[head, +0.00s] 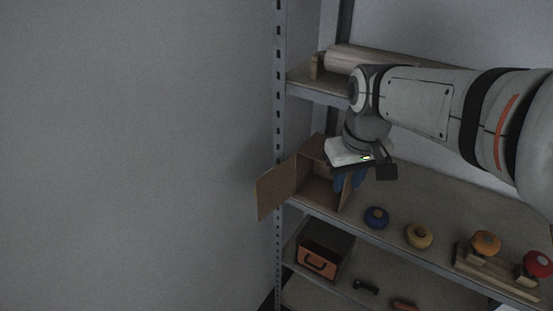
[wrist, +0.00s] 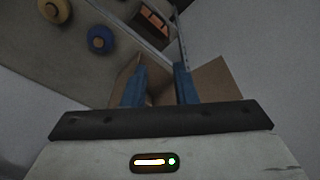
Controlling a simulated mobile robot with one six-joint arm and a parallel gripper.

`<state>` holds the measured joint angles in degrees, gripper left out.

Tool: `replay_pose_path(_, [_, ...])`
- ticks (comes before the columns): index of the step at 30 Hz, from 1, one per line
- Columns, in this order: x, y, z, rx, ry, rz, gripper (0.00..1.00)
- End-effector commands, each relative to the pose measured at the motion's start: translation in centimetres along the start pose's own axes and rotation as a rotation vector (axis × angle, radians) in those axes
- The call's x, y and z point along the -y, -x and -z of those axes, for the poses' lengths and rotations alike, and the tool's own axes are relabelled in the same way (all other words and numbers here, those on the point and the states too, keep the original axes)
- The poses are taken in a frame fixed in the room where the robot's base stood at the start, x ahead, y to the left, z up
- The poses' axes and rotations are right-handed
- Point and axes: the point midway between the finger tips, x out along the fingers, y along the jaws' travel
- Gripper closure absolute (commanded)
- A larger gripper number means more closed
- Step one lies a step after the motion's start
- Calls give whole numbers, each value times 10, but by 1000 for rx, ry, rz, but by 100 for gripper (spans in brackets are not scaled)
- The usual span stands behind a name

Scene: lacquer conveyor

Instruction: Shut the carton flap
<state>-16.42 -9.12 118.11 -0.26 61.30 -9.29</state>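A brown cardboard carton (head: 312,150) stands at the left end of the middle shelf, its dark open front facing forward. Its flap (head: 277,189) is swung out to the left, past the shelf's corner post. In the wrist view the flap (wrist: 216,80) shows at the right, beyond the right finger. The carton (wrist: 124,78) is partly hidden there behind the left finger. My gripper (head: 350,186) is at the carton's right side, its blue fingers partly hidden in the head view. In the wrist view my gripper (wrist: 160,80) has its fingers apart, with nothing seen held. I cannot tell whether it touches the carton.
Blue (head: 376,217), yellow (head: 419,236), orange (head: 486,243) and red (head: 537,264) round knobs are spread along the shelf to the right. A perforated metal post (head: 280,120) stands by the flap. An orange-fronted box (head: 318,263) sits below. Space left of the flap is clear up to the wall.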

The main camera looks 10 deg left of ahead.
Motion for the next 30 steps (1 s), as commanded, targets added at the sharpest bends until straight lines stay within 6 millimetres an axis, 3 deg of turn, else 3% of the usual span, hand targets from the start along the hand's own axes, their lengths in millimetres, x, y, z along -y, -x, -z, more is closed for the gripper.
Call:
replay_pose_path(1, [15,-14,25,23,72,12,75])
replay_pose_path(6, [70,-43,95,85,296,45,75])
replay_pose_path(12, [128,-74,141,134,481,68,75])
replay_pose_path(18, [152,-85,156,152,551,77,75])
replay_pose_path(25, [155,-94,156,156,557,78,75])
replay_pose_path(30, [155,-119,151,159,556,78,75])
